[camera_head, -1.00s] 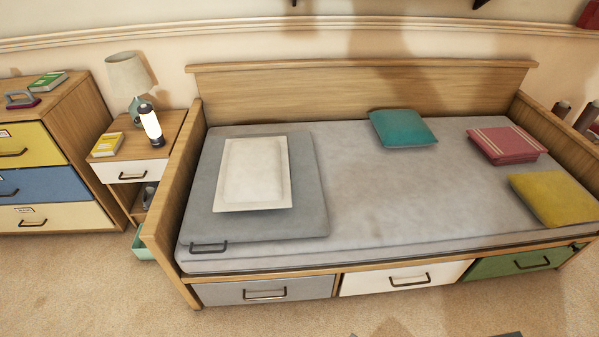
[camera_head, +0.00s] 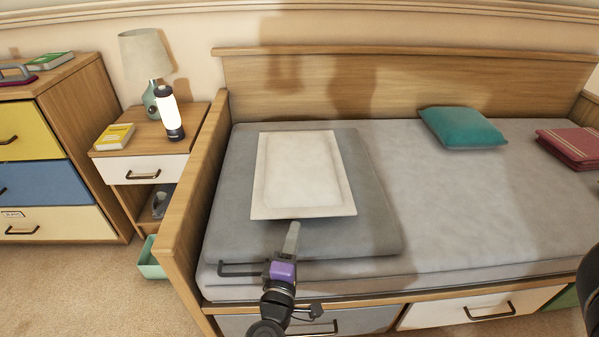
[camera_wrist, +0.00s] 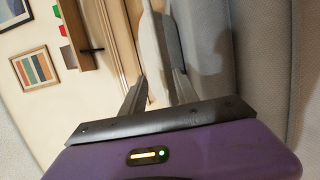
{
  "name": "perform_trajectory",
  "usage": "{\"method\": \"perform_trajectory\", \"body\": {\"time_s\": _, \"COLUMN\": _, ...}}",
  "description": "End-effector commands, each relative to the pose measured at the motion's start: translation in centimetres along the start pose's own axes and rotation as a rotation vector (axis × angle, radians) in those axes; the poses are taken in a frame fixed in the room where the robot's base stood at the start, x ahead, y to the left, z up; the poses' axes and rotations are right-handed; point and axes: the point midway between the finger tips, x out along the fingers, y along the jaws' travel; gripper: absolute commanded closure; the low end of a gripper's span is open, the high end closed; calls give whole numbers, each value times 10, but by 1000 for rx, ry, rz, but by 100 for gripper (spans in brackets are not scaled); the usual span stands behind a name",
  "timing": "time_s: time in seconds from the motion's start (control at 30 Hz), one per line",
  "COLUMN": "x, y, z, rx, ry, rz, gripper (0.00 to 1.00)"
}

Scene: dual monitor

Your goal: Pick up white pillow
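The white pillow (camera_head: 303,172) lies flat on a folded grey pad at the left end of the bed. My gripper (camera_head: 293,228) reaches in from the front, its fingertips at the pillow's near edge. In the wrist view, the two fingers of my gripper (camera_wrist: 160,74) stand apart with a gap between them. The pillow's pale edge (camera_wrist: 151,42) shows just ahead of the gap. I cannot tell whether the fingers touch it.
The grey folded pad (camera_head: 372,215) lies under the pillow. A wooden bed end (camera_head: 190,190) stands close on the left. A nightstand with a lamp (camera_head: 146,55) and lantern (camera_head: 169,112) is beyond it. A teal pillow (camera_head: 461,127) lies to the right, with clear mattress between.

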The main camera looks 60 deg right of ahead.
Motion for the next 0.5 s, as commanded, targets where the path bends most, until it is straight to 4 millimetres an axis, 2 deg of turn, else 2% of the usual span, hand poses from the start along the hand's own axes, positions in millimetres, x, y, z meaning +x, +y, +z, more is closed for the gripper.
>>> {"method": "perform_trajectory", "body": {"time_s": 0.27, "x": 29, "y": -2, "z": 4, "rx": 1, "ry": -1, "rz": 0, "gripper": 64}}
{"method": "perform_trajectory", "body": {"time_s": 0.5, "x": 62, "y": -3, "z": 11, "rx": 1, "ry": 0, "rz": -1, "gripper": 64}}
